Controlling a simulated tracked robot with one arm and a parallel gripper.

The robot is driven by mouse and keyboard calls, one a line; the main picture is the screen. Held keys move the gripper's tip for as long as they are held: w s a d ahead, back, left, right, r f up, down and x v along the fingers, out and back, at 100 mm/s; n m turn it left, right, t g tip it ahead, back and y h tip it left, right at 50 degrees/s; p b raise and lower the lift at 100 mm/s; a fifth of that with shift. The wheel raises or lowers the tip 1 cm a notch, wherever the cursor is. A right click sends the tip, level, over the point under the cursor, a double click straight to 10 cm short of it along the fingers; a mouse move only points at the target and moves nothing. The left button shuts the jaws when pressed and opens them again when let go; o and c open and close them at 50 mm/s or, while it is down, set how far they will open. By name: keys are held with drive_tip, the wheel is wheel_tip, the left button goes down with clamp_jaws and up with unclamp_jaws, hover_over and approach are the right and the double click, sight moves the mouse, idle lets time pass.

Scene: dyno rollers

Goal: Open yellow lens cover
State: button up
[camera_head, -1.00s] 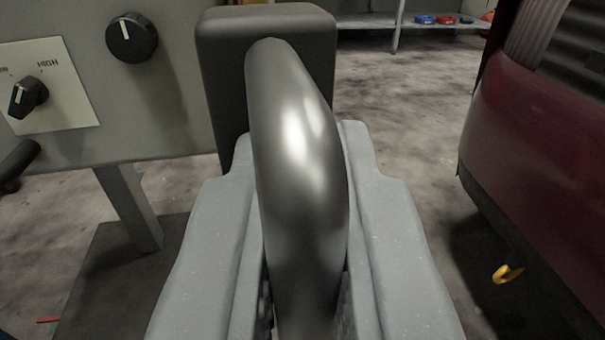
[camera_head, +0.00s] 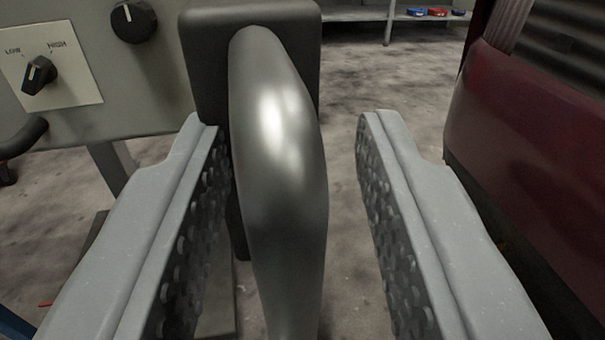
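No yellow lens cover can be made out in the camera view. My gripper (camera_head: 290,120) is open, with its two grey, studded jaws spread wide. A thick, curved grey metal handle (camera_head: 282,170) stands between the jaws. It is close to the left jaw, and a clear gap shows between it and the right jaw. The handle joins a dark rounded block (camera_head: 205,60) at its top. The lower end of the handle runs out of the bottom of the picture.
A grey panel at left carries a round black knob (camera_head: 133,21) and a LOW/HIGH switch (camera_head: 39,75). A dark red vehicle body (camera_head: 520,130) stands close at right. A shelf (camera_head: 425,17) with red and blue items is at the back. Bare concrete floor lies between.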

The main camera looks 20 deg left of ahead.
drive_tip(key=shift+a, duration=0.1)
idle(0.3)
drive_tip(key=b+v, duration=0.1)
drive_tip(key=v, duration=1.2)
drive_tip(key=shift+s+d, duration=0.25)
drive_tip(key=shift+s, duration=0.1)
idle(0.4)
